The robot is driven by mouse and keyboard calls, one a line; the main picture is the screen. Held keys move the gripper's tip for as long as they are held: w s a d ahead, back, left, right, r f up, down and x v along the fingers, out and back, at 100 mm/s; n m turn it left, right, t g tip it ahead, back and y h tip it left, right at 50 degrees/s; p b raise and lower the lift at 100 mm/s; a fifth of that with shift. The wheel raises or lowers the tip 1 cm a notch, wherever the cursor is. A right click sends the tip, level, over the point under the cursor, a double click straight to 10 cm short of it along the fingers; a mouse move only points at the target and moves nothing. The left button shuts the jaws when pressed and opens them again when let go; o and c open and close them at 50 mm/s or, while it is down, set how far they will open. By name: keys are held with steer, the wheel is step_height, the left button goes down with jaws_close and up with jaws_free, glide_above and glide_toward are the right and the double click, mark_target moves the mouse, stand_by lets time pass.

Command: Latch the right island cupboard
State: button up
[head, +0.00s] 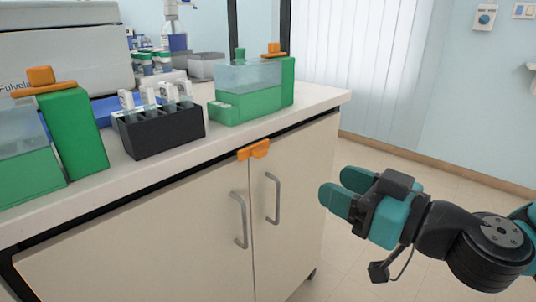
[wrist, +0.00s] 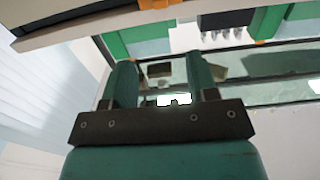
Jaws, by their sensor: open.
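The island cupboard (head: 215,222) has two cream doors, both looking closed, each with a grey bar handle; the right door (head: 295,195) has its handle (head: 273,198) near the seam. An orange latch (head: 254,150) sits just under the countertop at the top of the seam, lying lengthwise along the counter edge. I cannot tell whether it is engaged. An orange piece at the top edge of the wrist view (wrist: 156,3) looks like this latch. My gripper (head: 342,189) is open and empty, right of the cupboard and apart from it. Its two teal fingers show in the wrist view (wrist: 161,80).
The white countertop (head: 320,98) holds a black slide rack (head: 160,132), green staining tanks with orange-topped parts (head: 245,95), and a large grey machine (head: 60,50). The floor (head: 365,160) right of the island is clear around my arm.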

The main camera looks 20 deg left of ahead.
mark_target(264, 152)
steer(key=p+x, duration=0.7)
steer(key=x, duration=0.8)
steer(key=shift+a+p, duration=0.25)
steer(key=shift+p, duration=0.1)
steer(key=c, duration=0.9)
